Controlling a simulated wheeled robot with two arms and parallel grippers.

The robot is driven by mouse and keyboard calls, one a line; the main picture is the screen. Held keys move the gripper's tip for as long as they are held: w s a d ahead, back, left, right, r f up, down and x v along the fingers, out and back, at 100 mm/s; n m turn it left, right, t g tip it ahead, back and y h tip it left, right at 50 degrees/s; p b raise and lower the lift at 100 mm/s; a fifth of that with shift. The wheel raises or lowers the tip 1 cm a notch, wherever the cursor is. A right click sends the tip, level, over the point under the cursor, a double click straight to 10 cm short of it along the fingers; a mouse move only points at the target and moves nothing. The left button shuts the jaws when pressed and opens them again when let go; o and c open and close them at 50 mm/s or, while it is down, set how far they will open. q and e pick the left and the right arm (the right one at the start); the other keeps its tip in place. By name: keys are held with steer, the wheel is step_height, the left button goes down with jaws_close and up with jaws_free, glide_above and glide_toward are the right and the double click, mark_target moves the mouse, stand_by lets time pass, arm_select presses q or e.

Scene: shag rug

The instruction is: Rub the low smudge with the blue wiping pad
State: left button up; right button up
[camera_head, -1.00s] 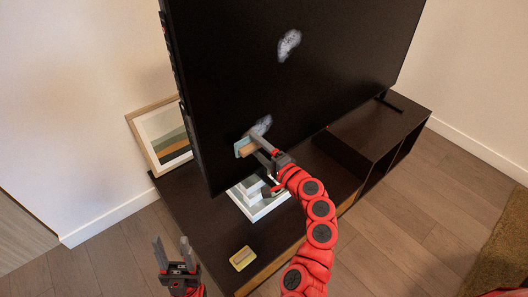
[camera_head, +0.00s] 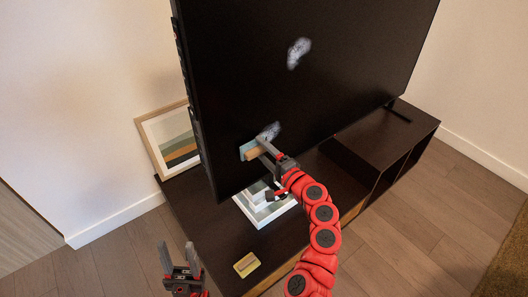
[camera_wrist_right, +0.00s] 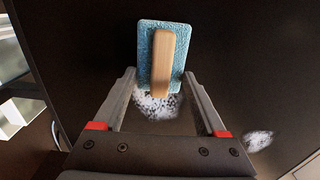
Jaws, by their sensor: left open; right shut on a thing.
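The blue wiping pad (camera_head: 246,150) has a wooden handle, and my right gripper (camera_head: 262,148) is shut on it. The pad is at the lower left of the dark screen (camera_head: 330,80). The low smudge (camera_head: 269,132), a whitish patch, shows just above and right of the pad. In the right wrist view the pad (camera_wrist_right: 150,40) lies close to the screen, with the low smudge (camera_wrist_right: 157,106) beside it, between the fingers. I cannot tell whether the pad touches the screen. A high smudge (camera_head: 298,53) is further up. My left gripper (camera_head: 180,265) is open and empty.
A dark low cabinet (camera_head: 225,238) stands beneath the screen. A framed picture (camera_head: 170,138) leans against the wall.

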steer(key=shift+w+a, duration=0.4)
steer(key=shift+w, duration=0.05)
